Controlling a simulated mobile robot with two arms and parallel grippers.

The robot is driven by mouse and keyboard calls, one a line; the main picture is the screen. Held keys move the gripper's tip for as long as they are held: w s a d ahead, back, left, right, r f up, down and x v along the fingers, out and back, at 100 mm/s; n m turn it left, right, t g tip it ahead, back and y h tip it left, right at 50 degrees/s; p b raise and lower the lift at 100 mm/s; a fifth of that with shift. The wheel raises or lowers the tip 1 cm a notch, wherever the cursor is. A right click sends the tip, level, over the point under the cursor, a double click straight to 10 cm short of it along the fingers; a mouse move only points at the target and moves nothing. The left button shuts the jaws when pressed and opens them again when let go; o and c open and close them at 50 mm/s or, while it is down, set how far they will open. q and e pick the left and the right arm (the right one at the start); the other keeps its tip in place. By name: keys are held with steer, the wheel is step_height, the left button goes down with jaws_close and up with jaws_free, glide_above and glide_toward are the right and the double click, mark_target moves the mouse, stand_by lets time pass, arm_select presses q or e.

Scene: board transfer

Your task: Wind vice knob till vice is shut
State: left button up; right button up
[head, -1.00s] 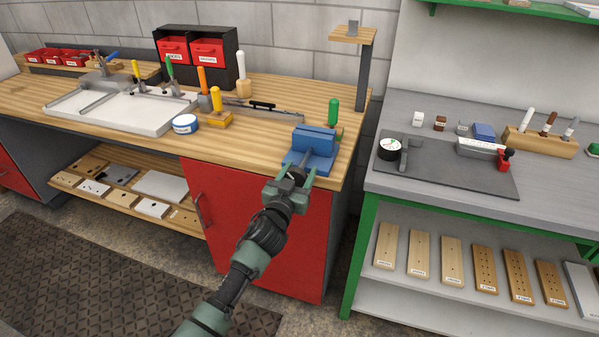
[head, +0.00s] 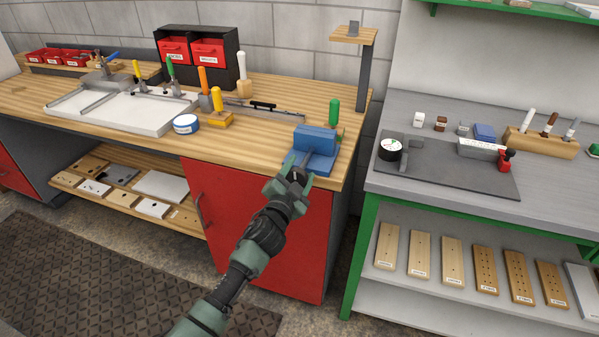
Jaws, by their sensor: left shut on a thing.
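The blue vice (head: 316,140) sits at the front right corner of the wooden bench. Its blue jaws stand close together at the back of its base; at this size I cannot tell whether they touch. A grey screw shaft runs from the jaws toward the front to the dark round knob (head: 296,174). My left gripper (head: 297,178) is shut on the knob, with one green finger on each side of it, in front of the bench edge. The fingers partly hide the knob. My right gripper is out of view.
A green-handled tool (head: 334,112) stands just behind the vice. The red cabinet door (head: 250,225) is below my arm. A grey bench (head: 450,215) stands to the right.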

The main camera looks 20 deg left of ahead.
arm_select(q)
steer(key=shift+m, duration=0.5)
steer(key=o, duration=1.3)
steer(key=shift+o, duration=0.2)
steer(key=s, duration=0.7)
steer(key=shift+s, duration=0.4)
steer(key=shift+a, duration=0.1)
